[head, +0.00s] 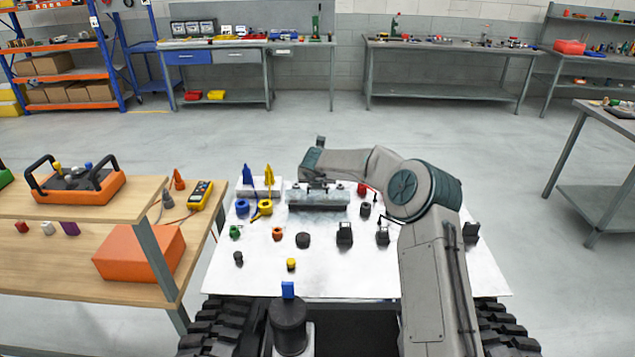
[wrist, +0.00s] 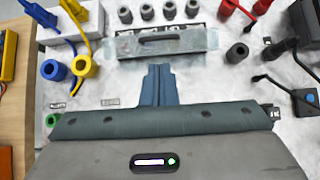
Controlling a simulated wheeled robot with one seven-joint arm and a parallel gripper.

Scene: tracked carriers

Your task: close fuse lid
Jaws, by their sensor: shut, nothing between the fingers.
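The fuse lid (wrist: 165,42) is a worn grey metal plate with a bar handle on top. In the wrist view it lies at top centre, with dark slots or markings along its back edge. It also shows in the head view (head: 318,198) as a grey block at the back of the white panel, partly behind my arm. I cannot tell how far open it is. My gripper (wrist: 158,72) has its fingers together and empty, in front of the lid's near edge in the picture. Whether they touch it is unclear.
A white panel (head: 270,275) carries blue and yellow ring connectors (head: 265,208) left of the lid. Black sockets (head: 344,234) with cables stand to the right. A wooden bench (head: 30,265) with an orange box (head: 140,250) is at left.

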